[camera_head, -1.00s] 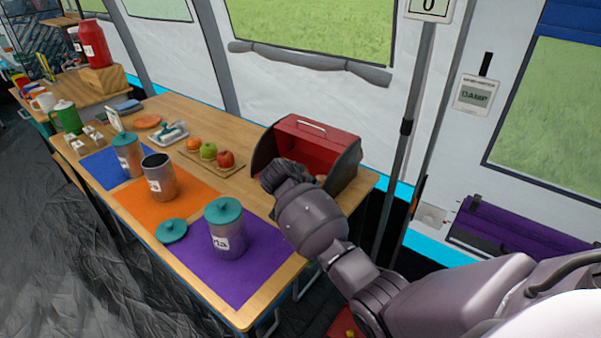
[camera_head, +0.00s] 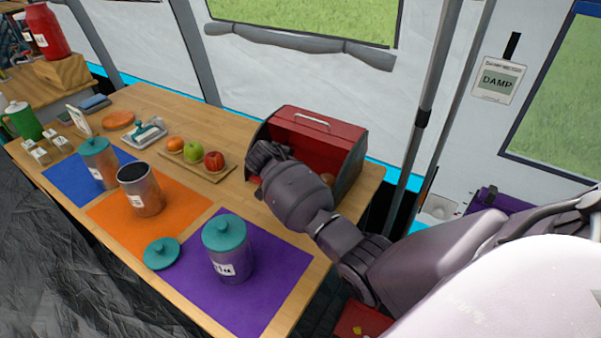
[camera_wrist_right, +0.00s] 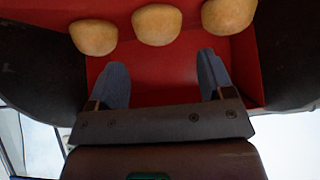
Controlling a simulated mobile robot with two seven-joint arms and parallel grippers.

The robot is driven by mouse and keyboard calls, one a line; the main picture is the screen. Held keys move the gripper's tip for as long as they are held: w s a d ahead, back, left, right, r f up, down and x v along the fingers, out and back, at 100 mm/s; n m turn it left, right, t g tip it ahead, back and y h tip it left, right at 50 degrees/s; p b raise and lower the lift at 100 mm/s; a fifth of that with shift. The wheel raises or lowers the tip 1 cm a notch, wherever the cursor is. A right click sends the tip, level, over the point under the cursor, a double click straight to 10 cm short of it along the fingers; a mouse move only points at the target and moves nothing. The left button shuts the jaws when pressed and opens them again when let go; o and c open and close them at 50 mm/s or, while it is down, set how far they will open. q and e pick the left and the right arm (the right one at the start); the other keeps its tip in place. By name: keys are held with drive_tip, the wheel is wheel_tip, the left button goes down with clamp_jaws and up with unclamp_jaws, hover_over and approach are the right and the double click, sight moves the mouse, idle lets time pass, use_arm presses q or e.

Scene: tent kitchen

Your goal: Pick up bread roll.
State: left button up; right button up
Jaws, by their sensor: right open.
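Three tan bread rolls lie in a row inside the red bread box (camera_head: 318,140), which stands open at the table's back right. In the right wrist view they are a left roll (camera_wrist_right: 94,37), a middle roll (camera_wrist_right: 157,25) and a right roll (camera_wrist_right: 228,14). My right gripper (camera_wrist_right: 164,82) is open and empty inside the box mouth, its fingertips a little short of the rolls. In the head view my right arm covers part of the box opening, and a bit of one roll (camera_head: 327,178) shows beside the wrist. My left gripper is not in view.
Left of the box is a board (camera_head: 214,173) with an orange, a green and a red fruit. Canisters stand on purple (camera_head: 270,270), orange and blue mats. A teal lid (camera_head: 161,253) lies near the front edge. A pole (camera_head: 425,110) stands right of the table.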

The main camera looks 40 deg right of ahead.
drive_tip(key=shift+x, duration=1.05)
drive_tip(key=b+x, duration=0.1)
drive_tip(key=x, duration=0.4)
drive_tip(key=shift+s+a+f+b, duration=0.2)
drive_tip(key=shift+s+b, duration=0.05)
drive_tip(key=shift+b, duration=0.1)
drive_tip(key=shift+r, duration=0.15)
drive_tip(key=shift+c, duration=0.3)
drive_tip(key=c, duration=0.6)
